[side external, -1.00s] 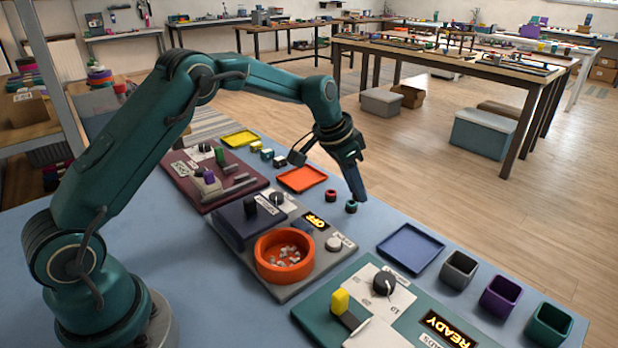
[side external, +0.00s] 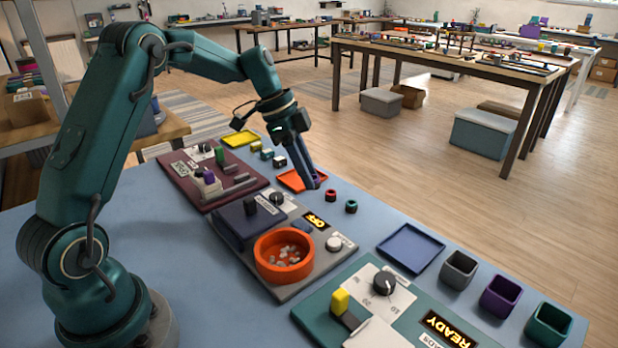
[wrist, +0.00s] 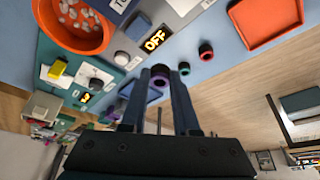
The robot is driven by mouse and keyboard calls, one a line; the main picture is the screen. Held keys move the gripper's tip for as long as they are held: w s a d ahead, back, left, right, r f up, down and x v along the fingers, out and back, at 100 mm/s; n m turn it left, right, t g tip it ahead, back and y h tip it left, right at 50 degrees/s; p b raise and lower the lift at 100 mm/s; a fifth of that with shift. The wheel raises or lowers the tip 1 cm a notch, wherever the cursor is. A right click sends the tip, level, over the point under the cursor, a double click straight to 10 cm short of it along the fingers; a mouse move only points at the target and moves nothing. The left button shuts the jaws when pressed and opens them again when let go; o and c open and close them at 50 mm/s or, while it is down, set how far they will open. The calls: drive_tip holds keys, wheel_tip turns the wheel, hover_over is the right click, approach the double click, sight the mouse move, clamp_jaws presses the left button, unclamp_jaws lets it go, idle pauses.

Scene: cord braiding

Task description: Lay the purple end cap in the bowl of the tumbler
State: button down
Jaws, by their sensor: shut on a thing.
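The purple end cap (wrist: 160,76) is held between the fingertips of my gripper (wrist: 159,84) in the wrist view. In the side view my gripper (side external: 312,182) points down at the front right edge of the orange tray, and the cap is mostly hidden at its tips. I cannot tell whether the cap touches the table. The tumbler's orange bowl (side external: 258,259) is to the left and nearer the side camera, with several small grey pieces inside. The bowl also shows at the top left of the wrist view (wrist: 53,32).
A red cap (side external: 331,195) and a green cap (side external: 351,206) stand just right of my gripper. The tumbler's display (side external: 315,221) reads OFF, with a white knob (side external: 334,244) below it. A blue tray (side external: 411,248) and several square cups lie to the right.

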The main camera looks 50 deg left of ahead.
sight(286, 260)
drive_tip(key=s+d+m+g, duration=0.1)
drive_tip(key=s+m, duration=0.2)
drive_tip(key=s+d+f+m+g, duration=0.1)
drive_tip(key=s+d+m, duration=0.1)
drive_tip(key=s+m, duration=0.1)
drive_tip(key=s+d+m+g, duration=0.2)
drive_tip(key=s+m, duration=0.1)
drive_tip(key=m, duration=0.2)
drive_tip(key=shift+s+d+f+h, duration=0.1)
drive_tip(key=shift+s+f+h, duration=0.15)
drive_tip(key=shift+s+h, duration=0.15)
drive_tip(key=shift+s+d, duration=0.2)
drive_tip(key=shift+s, duration=0.15)
drive_tip(key=shift+f, duration=2.65)
drive_tip(key=shift+f, duration=0.25)
drive_tip(key=c, duration=0.6)
unclamp_jaws()
wheel_tip(286, 260, up, 11)
